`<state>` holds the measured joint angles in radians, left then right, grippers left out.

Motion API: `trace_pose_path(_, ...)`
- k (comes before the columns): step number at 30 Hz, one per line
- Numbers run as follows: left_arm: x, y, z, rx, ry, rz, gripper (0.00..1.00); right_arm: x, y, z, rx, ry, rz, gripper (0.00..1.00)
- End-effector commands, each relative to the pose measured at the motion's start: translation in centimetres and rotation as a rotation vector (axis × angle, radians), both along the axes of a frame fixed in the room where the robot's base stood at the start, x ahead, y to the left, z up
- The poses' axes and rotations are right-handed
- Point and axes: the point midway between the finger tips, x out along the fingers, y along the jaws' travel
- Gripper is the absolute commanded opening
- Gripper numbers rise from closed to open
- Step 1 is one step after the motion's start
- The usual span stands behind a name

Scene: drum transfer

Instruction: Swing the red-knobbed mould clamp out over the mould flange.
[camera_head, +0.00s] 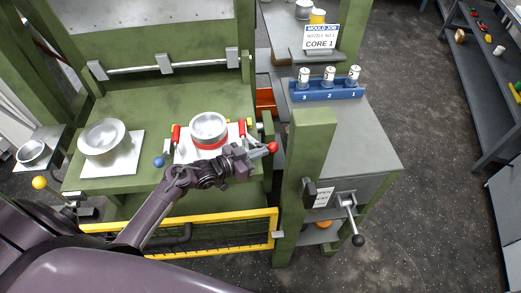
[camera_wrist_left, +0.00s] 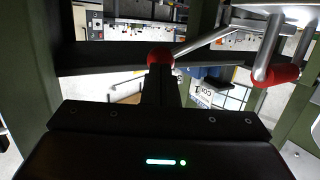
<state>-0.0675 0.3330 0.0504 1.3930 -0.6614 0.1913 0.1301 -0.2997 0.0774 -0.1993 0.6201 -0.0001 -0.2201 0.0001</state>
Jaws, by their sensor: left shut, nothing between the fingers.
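The red knob (camera_head: 272,147) of the mould clamp is at the right front corner of the mould plate, out to the right of the mould flange (camera_head: 208,130). In the left wrist view a red knob (camera_wrist_left: 160,58) on a metal rod appears straight beyond my fingertips. My left gripper (camera_head: 258,154) is shut and empty, just left of the red knob; I cannot tell whether it touches. The mould is a round metal cup with a red band on a white plate. A blue knob (camera_head: 159,162) is at the plate's left front. My right gripper is not in view.
Red grips stand left (camera_head: 176,134) and right (camera_head: 242,128) of the mould. A metal bowl (camera_head: 103,140) sits on the green bench to the left. A yellow guard rail (camera_head: 180,222) runs along the front, and a green post (camera_head: 306,180) stands to the right.

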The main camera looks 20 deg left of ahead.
Motion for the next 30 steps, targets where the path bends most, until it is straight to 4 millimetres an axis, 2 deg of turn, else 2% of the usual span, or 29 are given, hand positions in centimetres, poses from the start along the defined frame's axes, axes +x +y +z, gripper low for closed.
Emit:
trace_pose_path(13, 0.4, -0.3, -0.1, 0.000, 0.000, 0.003, 0.00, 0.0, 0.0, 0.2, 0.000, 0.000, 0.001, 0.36)
trace_pose_path(17, 0.6, -0.9, 0.2, -0.004, 0.000, 0.060, 0.00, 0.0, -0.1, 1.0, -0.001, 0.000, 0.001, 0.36)
trace_pose_path(23, 1.6, -1.9, 0.1, -0.004, 0.001, 0.205, 0.00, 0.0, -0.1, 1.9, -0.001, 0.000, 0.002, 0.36)
trace_pose_path(27, 2.9, -2.6, -0.2, 0.002, -0.002, 0.212, 0.00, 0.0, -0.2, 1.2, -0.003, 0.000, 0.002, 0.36)
trace_pose_path(30, 3.0, -2.8, -0.1, 0.001, 0.000, 0.212, 0.00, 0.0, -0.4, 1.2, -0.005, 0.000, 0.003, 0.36)
